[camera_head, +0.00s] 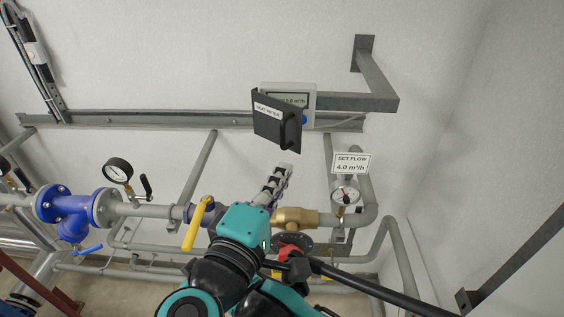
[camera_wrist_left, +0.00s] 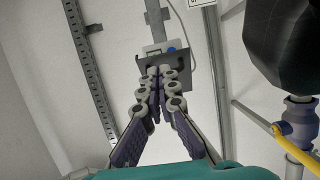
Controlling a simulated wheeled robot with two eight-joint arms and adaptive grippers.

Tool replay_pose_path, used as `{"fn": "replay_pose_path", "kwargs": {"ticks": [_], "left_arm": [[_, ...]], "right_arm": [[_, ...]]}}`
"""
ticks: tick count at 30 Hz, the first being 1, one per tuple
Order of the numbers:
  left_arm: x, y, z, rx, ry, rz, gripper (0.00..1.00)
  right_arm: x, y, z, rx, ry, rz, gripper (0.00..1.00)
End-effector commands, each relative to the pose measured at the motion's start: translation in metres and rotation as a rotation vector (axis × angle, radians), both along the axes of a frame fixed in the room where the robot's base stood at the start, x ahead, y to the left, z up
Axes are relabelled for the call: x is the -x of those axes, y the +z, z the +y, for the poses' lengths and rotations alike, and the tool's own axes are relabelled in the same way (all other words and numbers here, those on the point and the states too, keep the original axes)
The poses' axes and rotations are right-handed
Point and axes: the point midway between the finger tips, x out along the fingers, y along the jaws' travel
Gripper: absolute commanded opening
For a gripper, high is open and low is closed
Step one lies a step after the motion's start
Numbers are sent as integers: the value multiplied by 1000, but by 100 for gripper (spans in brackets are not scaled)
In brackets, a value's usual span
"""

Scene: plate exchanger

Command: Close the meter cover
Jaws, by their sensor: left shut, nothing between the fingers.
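The heat meter (camera_head: 305,101) is a pale box with a lit display on the wall bracket. Its dark cover (camera_head: 272,122), labelled "HEAT METER", hangs open at an angle, with a handle on its right side. The display's upper part shows above the cover. My left gripper (camera_head: 287,168) is shut and empty, below the cover in the head view. In the left wrist view its fingertips (camera_wrist_left: 161,70) overlap the dark cover (camera_wrist_left: 183,62); whether they touch is unclear. The meter (camera_wrist_left: 157,48) shows behind it. My right gripper is not visible.
A "SET FLOW 4.0 m³/h" sign (camera_head: 351,164) and a round gauge (camera_head: 346,194) are to the right. A yellow valve lever (camera_head: 197,226), a brass valve (camera_head: 294,218) and pipes lie below. A grey bracket arm (camera_head: 365,102) extends right of the meter.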

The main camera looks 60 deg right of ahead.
Motion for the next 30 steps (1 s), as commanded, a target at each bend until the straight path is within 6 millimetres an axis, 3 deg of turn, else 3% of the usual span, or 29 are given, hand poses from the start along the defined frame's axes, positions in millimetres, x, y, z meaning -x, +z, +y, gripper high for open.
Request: {"fn": "replay_pose_path", "kwargs": {"ticks": [5, 8, 14, 18, 21, 26, 30], "left_arm": [[4, 0, 9, -1, -5, 0, 0], [-8, 1, 2, -7, -38, 4, 0], [-71, 2, -9, -18, -217, 16, 0], [-117, 0, 8, -10, -353, 16, 0], [-138, -2, 27, 0, -426, 13, 0], [-151, -3, 41, 7, -486, 8, 0], [-147, -2, 29, 7, -494, 7, 0]], "right_arm": [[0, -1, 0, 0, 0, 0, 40], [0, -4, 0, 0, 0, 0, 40], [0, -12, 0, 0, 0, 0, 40], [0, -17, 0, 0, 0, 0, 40], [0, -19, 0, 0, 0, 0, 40], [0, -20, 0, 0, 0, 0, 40], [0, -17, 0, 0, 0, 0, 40]]}}
